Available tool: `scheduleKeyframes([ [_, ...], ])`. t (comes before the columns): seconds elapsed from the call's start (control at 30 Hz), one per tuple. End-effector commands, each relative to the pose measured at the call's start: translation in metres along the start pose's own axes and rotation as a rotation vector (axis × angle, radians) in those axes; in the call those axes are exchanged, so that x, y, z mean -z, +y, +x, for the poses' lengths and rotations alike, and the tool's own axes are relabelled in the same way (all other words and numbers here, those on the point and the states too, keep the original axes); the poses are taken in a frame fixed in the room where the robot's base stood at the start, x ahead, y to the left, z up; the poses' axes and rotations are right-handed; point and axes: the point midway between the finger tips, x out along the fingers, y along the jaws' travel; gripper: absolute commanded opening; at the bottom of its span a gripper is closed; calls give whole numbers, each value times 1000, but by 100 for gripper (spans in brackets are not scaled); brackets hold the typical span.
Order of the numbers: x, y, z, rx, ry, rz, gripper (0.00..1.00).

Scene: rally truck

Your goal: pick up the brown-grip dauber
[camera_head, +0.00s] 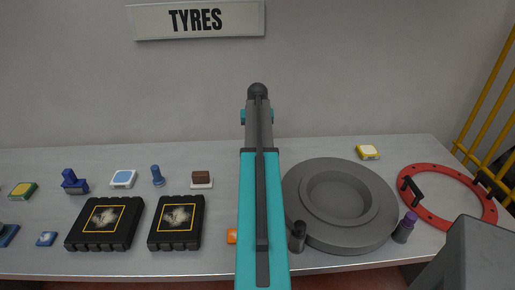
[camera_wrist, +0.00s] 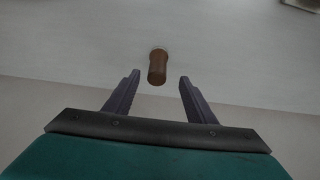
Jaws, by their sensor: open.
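The brown-grip dauber (camera_wrist: 157,67) shows in the wrist view as a short brown cylinder with a pale far end, on the grey surface. My gripper (camera_wrist: 159,79) is open and empty, with a dark finger on each side. The dauber lines up with the gap between the fingertips, slightly beyond them, and neither finger visibly touches it. How far below the fingers it is, I cannot tell. In the head view my teal arm covers the middle of the table, and I can make out neither the brown-grip dauber nor my fingers there.
On the grey table (camera_head: 330,150), a dark-grip dauber (camera_head: 297,238) and a purple-grip dauber (camera_head: 405,228) stand by a grey round hub (camera_head: 295,200). A red ring (camera_head: 437,218) lies right. Two black cases (camera_head: 175,243) and a brown block on a white base (camera_head: 201,178) are left.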

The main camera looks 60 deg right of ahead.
Motion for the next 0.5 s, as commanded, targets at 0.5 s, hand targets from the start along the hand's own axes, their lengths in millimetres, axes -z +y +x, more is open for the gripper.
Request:
scheduleKeyframes([
  [0.5,0,0,28,0,1,-1,50],
])
